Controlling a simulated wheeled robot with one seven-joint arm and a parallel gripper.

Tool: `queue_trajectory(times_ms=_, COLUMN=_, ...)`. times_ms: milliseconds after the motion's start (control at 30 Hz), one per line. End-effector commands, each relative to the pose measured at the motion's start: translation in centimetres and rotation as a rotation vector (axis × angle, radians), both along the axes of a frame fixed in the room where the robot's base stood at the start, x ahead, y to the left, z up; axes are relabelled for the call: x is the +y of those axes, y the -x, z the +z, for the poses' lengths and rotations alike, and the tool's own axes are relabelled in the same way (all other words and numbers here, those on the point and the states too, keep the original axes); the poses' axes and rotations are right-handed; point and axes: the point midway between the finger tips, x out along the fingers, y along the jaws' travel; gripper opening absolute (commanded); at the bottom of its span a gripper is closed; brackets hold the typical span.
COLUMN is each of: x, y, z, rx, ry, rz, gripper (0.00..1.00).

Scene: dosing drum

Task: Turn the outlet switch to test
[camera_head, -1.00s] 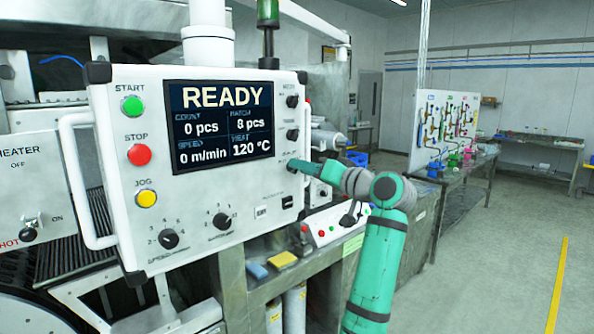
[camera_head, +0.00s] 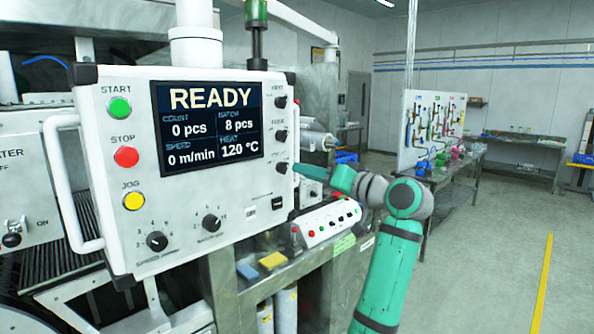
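The white control panel (camera_head: 225,215) fills the left of the view, with a dark screen reading READY. Three black rotary switches run down its right side: top (camera_head: 281,102), middle (camera_head: 280,135) and lowest (camera_head: 282,168). Their small labels are too blurred for me to tell surely which is the outlet switch or where it points. My gripper (camera_head: 301,169) is at the end of the green arm, just right of the lowest switch. It is seen small and nearly end-on, so finger opening and any contact are unclear.
Green START (camera_head: 119,109), red STOP (camera_head: 126,157) and yellow JOG (camera_head: 133,201) buttons line the panel's left. Two dials (camera_head: 157,241) sit along its bottom. A white handle (camera_head: 62,180) sticks out at left. A small button box (camera_head: 327,223) stands below my arm. Floor at right is clear.

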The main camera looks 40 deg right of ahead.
Motion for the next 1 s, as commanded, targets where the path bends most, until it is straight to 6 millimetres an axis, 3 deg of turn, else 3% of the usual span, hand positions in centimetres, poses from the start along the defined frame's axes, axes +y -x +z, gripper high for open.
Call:
queue_trajectory(times_ms=200, x=-0.5, y=3.8, z=0.0, rx=-0.001, ry=0.001, rz=-0.005, gripper=0.27)
queue_trajectory(times_ms=400, x=-0.7, y=5.4, z=0.0, rx=0.000, ry=0.000, rz=-0.006, gripper=0.27)
queue_trajectory(times_ms=1000, x=-0.7, y=5.6, z=0.0, rx=0.000, ry=0.000, rz=-0.006, gripper=0.27)
